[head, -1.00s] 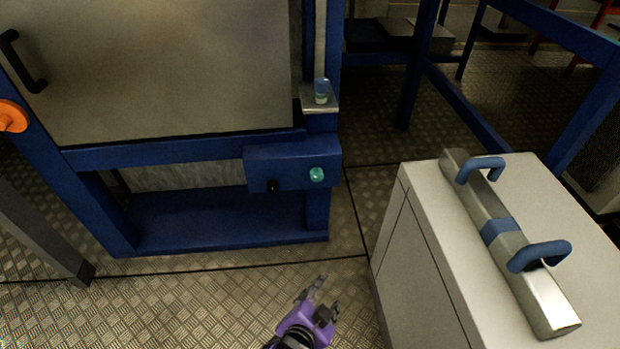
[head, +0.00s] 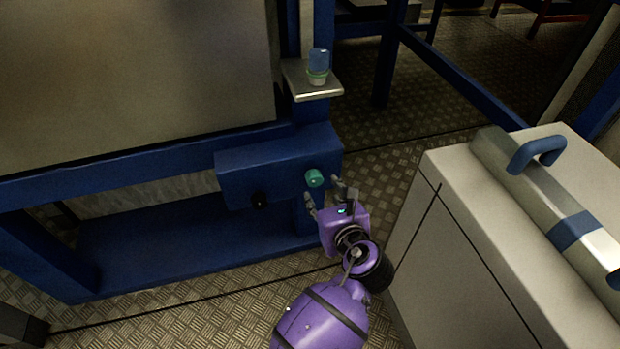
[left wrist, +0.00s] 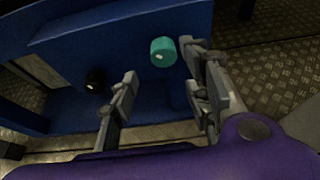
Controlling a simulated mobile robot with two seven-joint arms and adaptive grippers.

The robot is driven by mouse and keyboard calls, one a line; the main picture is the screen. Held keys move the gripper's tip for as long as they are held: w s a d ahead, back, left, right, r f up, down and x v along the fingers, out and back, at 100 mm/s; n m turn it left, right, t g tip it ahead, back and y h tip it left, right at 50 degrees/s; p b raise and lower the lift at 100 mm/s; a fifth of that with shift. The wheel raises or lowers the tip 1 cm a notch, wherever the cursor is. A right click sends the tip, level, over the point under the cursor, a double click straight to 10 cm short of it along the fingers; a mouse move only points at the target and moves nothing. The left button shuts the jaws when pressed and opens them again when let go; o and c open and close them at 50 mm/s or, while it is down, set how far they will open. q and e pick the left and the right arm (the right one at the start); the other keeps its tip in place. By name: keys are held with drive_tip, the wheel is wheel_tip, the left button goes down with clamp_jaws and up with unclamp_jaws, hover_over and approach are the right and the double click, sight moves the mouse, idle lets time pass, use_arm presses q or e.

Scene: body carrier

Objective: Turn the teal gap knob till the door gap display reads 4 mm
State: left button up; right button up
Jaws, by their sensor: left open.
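The teal gap knob (head: 314,178) sticks out from the front of a blue box (head: 245,172) on the blue frame, near the box's right end. It also shows in the left wrist view (left wrist: 163,51), with a small pale mark on its face. My left gripper (head: 329,197) is open and empty, just below and in front of the knob. In the left wrist view its fingers (left wrist: 160,95) stand apart, with the knob beyond them, toward the right finger; I see no contact. The door gap display's reading is not visible. My right gripper is not in view.
A black knob (head: 259,200) sits left of the teal one on the same box. A small blue-capped cup (head: 317,68) stands on a metal ledge (head: 312,84) above. A pale cabinet (head: 425,225) carrying a handled metal bar (head: 545,200) stands close at right.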

sight(314, 182)
use_arm(q)
drive_tip(key=b+x, duration=0.2)
drive_tip(key=x, duration=0.4)
drive_tip(key=shift+w+f, duration=0.25)
drive_tip(key=shift+f, duration=0.1)
drive_tip(key=shift+w+a+f+b, duration=0.15)
drive_tip(key=shift+w+a+b, duration=0.15)
drive_tip(key=shift+w, duration=0.2)
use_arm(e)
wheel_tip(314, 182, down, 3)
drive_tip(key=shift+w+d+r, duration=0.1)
